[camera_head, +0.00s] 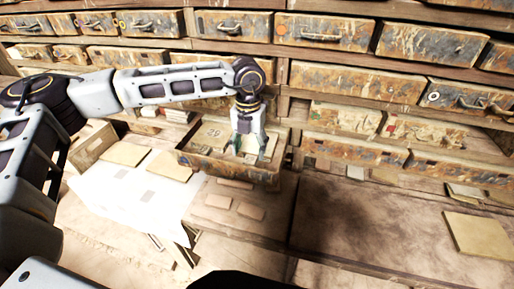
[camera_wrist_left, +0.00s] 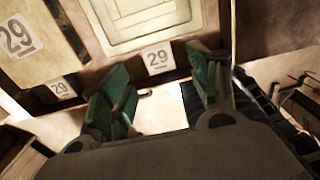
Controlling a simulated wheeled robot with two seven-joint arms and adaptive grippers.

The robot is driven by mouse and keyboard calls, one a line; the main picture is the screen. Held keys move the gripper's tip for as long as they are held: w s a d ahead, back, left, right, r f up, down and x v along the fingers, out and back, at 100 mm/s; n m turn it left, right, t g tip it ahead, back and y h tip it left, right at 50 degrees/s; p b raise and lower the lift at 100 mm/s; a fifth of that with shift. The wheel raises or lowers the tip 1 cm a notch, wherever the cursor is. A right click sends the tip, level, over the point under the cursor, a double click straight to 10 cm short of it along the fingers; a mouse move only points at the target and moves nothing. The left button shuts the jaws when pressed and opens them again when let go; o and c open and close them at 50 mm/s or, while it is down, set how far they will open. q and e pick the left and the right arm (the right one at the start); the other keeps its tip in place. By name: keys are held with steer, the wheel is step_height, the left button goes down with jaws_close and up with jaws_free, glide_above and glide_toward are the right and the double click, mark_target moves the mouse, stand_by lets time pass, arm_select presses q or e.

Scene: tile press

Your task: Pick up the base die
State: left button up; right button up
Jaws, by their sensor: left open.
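My left gripper (camera_head: 249,152) points down over an open, rust-stained drawer (camera_head: 225,169) in the head view. In the left wrist view its two green-padded fingers (camera_wrist_left: 158,95) are spread apart with nothing between them. Flat pieces also show inside the drawer in the head view. I cannot tell for certain which is the base die. My right gripper is not seen.
Shelves of worn drawers (camera_head: 322,32) line the back. A white-covered table (camera_head: 125,199) with flat boards stands left of the drawer. Several small tiles (camera_head: 219,201) lie on the brown bench in front. The brown bench top (camera_head: 360,225) to the right is mostly clear, with a board (camera_head: 480,236) at its far right.

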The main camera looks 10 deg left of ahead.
mark_target(249, 160)
arm_select(q)
steer(key=shift+f, duration=0.15)
steer(key=shift+f+b, duration=0.6)
steer(key=shift+f, duration=1.85)
steer(key=shift+r, duration=0.1)
jaws_close()
